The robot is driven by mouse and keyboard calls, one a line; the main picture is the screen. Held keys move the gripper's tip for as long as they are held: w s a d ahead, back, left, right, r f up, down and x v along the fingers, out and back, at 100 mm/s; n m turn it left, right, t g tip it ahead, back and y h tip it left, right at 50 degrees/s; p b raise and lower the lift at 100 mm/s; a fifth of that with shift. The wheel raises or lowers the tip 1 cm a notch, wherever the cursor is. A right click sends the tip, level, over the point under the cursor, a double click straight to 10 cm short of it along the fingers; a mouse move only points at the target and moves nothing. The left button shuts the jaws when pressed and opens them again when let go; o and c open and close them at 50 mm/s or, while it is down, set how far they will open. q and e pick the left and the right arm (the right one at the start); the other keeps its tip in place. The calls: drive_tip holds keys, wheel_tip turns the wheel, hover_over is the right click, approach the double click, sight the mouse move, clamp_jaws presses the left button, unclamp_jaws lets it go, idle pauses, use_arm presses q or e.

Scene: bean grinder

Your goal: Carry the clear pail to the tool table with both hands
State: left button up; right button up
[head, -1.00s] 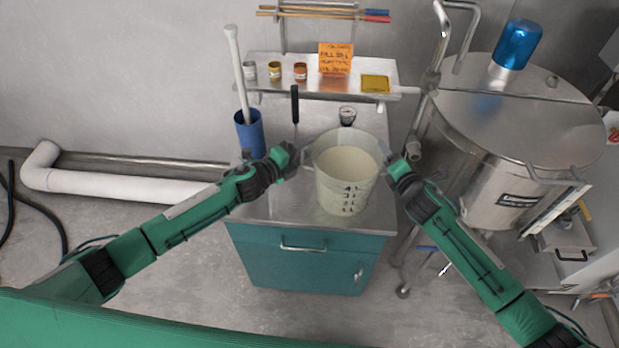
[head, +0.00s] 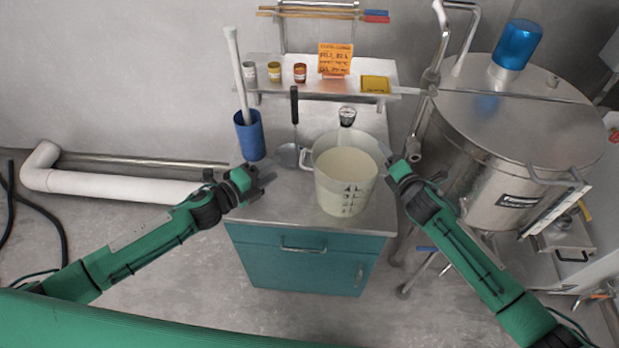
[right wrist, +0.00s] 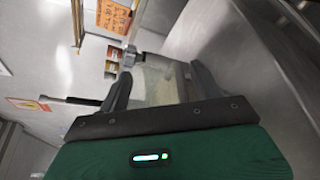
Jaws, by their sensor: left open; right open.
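The clear pail (head: 346,178), holding a cream-coloured content, stands upright on the steel top of the tool table (head: 285,208). Its black scale marks face me and a side handle shows at its left. My left gripper (head: 262,180) is open and empty, left of the pail and apart from it. My right gripper (head: 392,166) is open close to the pail's right side; in the head view its fingertips are hard to make out. In the right wrist view the pail (right wrist: 158,82) shows between the two spread fingers of my right gripper (right wrist: 160,84).
A blue cup (head: 250,134) with a white rod stands at the table's back left. A scraper (head: 290,153) and a gauge (head: 347,116) are behind the pail. A shelf (head: 310,88) holds small jars and an orange sign. A large steel tank (head: 500,150) stands close at right.

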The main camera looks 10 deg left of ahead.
drive_tip(key=v, duration=1.2)
idle(0.3)
